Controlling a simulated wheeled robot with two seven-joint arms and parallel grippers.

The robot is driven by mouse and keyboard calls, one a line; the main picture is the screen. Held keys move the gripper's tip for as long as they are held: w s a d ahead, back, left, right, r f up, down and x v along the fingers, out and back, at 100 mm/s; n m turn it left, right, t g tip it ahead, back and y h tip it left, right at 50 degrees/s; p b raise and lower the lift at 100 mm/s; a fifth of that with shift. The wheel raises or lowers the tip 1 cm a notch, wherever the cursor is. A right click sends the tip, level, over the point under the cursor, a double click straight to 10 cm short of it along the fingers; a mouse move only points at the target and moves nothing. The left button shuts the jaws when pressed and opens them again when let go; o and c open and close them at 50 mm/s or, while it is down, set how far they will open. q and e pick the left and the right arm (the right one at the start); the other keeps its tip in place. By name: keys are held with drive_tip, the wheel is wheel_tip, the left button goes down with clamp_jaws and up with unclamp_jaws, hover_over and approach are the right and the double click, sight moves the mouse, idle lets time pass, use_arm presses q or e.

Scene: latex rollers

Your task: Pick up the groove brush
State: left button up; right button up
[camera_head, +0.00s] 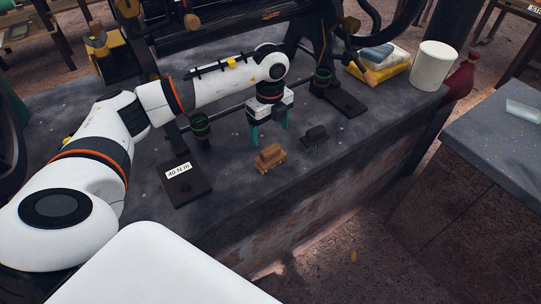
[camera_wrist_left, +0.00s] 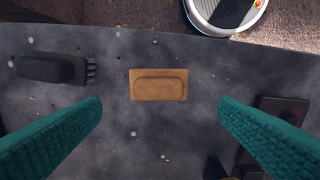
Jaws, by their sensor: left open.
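Two small brushes lie on the dark speckled bench (camera_head: 232,178); I cannot tell for sure which is the groove brush. One is a tan block (camera_head: 269,157) with a raised grip, also in the left wrist view (camera_wrist_left: 159,84). The other is a black brush (camera_head: 314,137) with bristles at one end, seen at the left of the wrist view (camera_wrist_left: 50,68). My left gripper (camera_head: 268,138) is open and empty above the bench, behind the tan block in the head view. In the wrist view its teal fingers (camera_wrist_left: 158,108) stand wide, with the tan block centred beyond their tips. My right gripper is not in view.
A dark plate with a "40 N m" label (camera_head: 180,172) lies left of the brushes. A roller machine (camera_head: 215,25) stands behind. A white cup (camera_head: 432,66) and yellow tray (camera_head: 380,70) are at the back right. Bench space in front of the brushes is clear.

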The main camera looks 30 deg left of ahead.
sight(270, 149)
use_arm(q)
wheel_tip(270, 149, down, 3)
drive_tip(key=shift+f, duration=0.1)
drive_tip(key=shift+f+p, duration=0.95)
drive_tip(key=shift+f, duration=1.7)
drive_tip(key=c, duration=0.7)
wheel_tip(270, 149, up, 10)
drive_tip(key=shift+r+b, duration=0.1)
drive_tip(key=shift+b, duration=0.75)
